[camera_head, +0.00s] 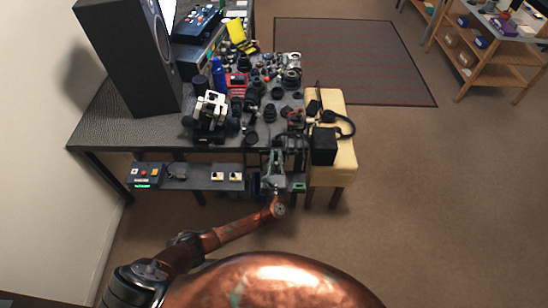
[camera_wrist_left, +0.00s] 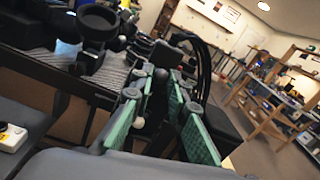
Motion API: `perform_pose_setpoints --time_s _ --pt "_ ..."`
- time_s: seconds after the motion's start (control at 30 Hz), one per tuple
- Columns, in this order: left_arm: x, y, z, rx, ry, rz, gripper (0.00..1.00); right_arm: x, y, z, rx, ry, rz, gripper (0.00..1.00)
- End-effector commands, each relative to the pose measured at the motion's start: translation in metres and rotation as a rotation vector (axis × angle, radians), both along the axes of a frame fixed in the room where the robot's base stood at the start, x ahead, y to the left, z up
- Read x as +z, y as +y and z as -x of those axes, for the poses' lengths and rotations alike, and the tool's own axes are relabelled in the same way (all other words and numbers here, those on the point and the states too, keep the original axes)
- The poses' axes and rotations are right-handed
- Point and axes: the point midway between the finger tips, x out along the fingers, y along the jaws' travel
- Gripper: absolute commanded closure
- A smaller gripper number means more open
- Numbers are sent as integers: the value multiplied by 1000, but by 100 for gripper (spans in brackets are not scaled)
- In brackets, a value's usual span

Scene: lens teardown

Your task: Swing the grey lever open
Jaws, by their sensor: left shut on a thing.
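My left gripper (camera_head: 277,165) is at the front right edge of the dark work table, its arm reaching up from below. In the left wrist view its green-padded fingers (camera_wrist_left: 160,95) stand on either side of a dark, narrow part (camera_wrist_left: 156,108), which I take to be the grey lever. The gripper is shut on it. Most of that part is hidden between the fingers, so its angle cannot be told. Dark equipment sits at the table edge just beyond the fingertips. My right gripper is not in view.
The dark table (camera_head: 115,118) holds a tall black speaker (camera_head: 130,55), a white-and-black device (camera_head: 210,110) and many small lens parts. A yellow stool (camera_head: 345,165) with a black box (camera_head: 323,146) stands close right of the gripper. A shelf (camera_head: 200,178) hangs below the table.

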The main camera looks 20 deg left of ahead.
Motion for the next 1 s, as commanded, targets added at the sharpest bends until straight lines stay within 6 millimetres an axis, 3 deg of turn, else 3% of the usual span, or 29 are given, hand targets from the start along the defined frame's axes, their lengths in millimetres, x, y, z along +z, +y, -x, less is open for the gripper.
perform_pose_setpoints --time_s 0.2,0.53,0.57,0.6,0.83,1.0 --pt "2 -2 -5 88 -3 1 100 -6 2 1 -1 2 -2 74" --pt "3 -1 -5 94 -3 -1 100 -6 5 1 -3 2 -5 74" --pt "3 -1 -5 94 -3 -1 83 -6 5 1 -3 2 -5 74" --pt "3 -1 -5 94 -3 -1 81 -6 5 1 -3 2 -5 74" --pt "2 -2 -4 93 -1 0 65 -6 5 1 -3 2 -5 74" --pt "1 -2 -4 93 0 -1 65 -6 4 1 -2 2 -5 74"
